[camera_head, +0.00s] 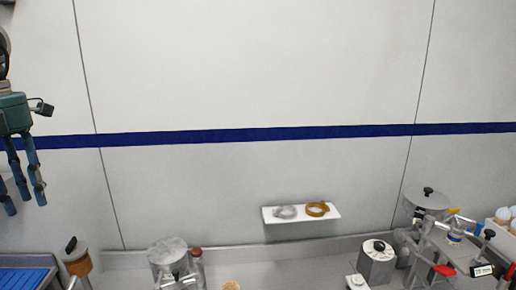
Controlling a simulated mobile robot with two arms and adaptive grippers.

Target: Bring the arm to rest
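My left gripper (25,196) hangs at the left edge of the head view, with a teal body and blue fingers pointing down. Its fingertips are apart and nothing shows between them. It is in front of the pale wall, and the rest of its arm is mostly out of the picture. My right gripper is not in view.
A small white shelf (288,221) on the wall holds a brown ring (317,209) and a grey ring (286,212). Below are a metal pot (168,252), a brown-banded canister (77,262), a grey block-shaped device (377,266) and cluttered equipment at right. The wall's middle is clear.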

